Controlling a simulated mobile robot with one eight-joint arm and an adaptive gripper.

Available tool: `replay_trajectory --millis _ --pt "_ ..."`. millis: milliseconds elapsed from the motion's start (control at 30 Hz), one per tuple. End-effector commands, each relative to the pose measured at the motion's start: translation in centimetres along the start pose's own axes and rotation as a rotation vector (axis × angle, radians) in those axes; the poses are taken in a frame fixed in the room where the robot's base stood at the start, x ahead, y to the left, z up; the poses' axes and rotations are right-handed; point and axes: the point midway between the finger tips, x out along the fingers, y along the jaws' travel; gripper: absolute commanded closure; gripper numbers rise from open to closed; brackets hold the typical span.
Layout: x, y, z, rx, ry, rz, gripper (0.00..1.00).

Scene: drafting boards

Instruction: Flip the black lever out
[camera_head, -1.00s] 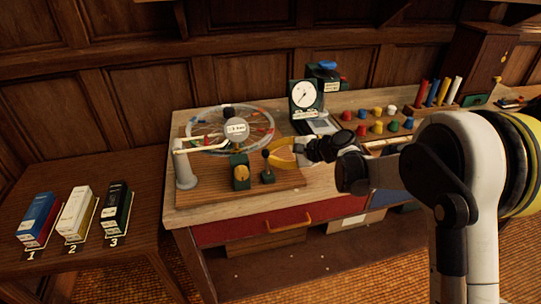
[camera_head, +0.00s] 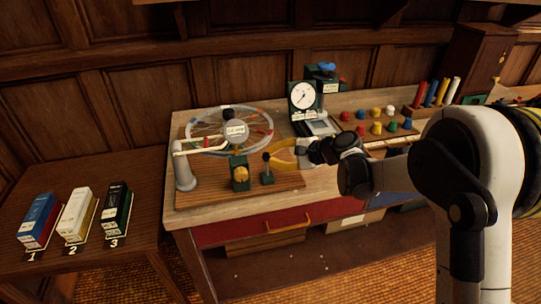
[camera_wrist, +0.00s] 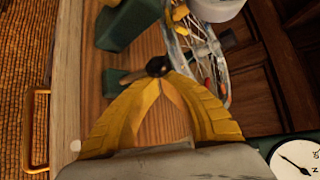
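The black lever (camera_head: 266,157) is a short stalk with a round black knob on a small green base, on a wooden board at the table's front. In the head view it stands roughly upright. My gripper (camera_head: 271,156) has yellow fingers and comes in from the right, close beside the knob. In the wrist view the fingertips (camera_wrist: 164,78) come together at the lever's black knob (camera_wrist: 157,66), which shows just beyond them. The fingers look shut, with wood visible in the gap behind the tips. I cannot tell whether the tips touch the knob.
A green block with a yellow disc (camera_head: 240,176) stands left of the lever. A spoked wheel (camera_head: 258,125) and a white post (camera_head: 185,170) stand behind and left. A dial gauge (camera_head: 303,97) and coloured pegs (camera_head: 376,127) are farther right. A drawer handle (camera_head: 290,221) is below.

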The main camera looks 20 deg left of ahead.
Motion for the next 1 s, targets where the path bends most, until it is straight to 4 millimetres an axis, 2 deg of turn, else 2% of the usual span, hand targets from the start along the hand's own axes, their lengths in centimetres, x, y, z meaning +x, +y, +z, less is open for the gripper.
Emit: replay_trajectory --millis 500,1000 --pt "-1.8 1.0 1.5 0.0 0.0 0.0 1.0" --pt "-2.3 1.6 2.0 0.0 -0.001 0.001 1.0"
